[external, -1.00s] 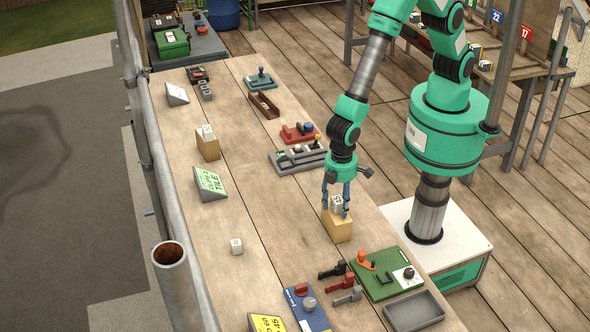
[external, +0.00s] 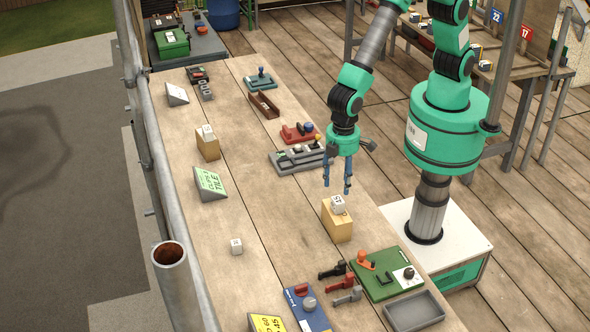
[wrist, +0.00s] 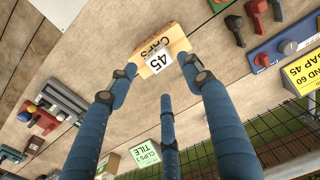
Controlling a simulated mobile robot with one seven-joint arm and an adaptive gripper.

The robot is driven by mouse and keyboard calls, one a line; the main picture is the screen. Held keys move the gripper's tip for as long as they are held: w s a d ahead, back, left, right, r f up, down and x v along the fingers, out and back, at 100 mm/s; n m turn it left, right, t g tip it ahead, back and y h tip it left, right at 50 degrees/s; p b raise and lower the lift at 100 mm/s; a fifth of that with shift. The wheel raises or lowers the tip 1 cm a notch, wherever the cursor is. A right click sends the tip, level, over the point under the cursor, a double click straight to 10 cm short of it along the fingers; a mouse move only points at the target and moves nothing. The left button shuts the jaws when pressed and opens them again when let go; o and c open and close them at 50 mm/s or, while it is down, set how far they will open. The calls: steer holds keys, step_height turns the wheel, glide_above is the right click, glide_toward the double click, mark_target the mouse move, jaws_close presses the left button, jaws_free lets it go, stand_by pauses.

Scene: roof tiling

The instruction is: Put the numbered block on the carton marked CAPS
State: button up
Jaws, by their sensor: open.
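The numbered block (external: 338,203), white with a dark 45, rests on top of a tan carton (external: 338,228) near the right edge of the table. In the wrist view the block (wrist: 158,60) reads 45, and the carton (wrist: 177,40) under it bears the word CAPS. My gripper (external: 338,189) is open and empty, just above the block and apart from it. In the wrist view its blue fingers (wrist: 160,82) are spread, with nothing between them.
Another tan carton (external: 207,150) with a white block on top stands at the left. A loose white block (external: 236,246) lies on bare planks. A green board (external: 382,272), grey tray (external: 414,311) and clamps (external: 340,283) lie in front. A grey holder (external: 296,159) is behind.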

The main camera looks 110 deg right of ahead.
steer(key=shift+r, duration=1.25)
steer(key=s+d+r+t, duration=0.1)
steer(key=s+d+r, duration=0.35)
steer(key=r, duration=0.35)
steer(key=s+d+r+t, duration=0.1)
steer(key=s+d+r, duration=0.2)
steer(key=d+r, duration=0.4)
steer(key=s+d+r+t, duration=0.1)
steer(key=s+d+r, duration=0.3)
steer(key=r, duration=0.5)
steer(key=s+d+r+t, duration=0.1)
steer(key=s+d+r, duration=0.2)
steer(key=s, duration=0.6)
steer(key=s+d+r+t, duration=0.1)
steer(key=s+d+r, duration=0.3)
steer(key=s+d, duration=0.4)
steer(key=shift+s+d+m+t, duration=0.3)
steer(key=shift+s+m, duration=0.1)
steer(key=shift+s, duration=0.4)
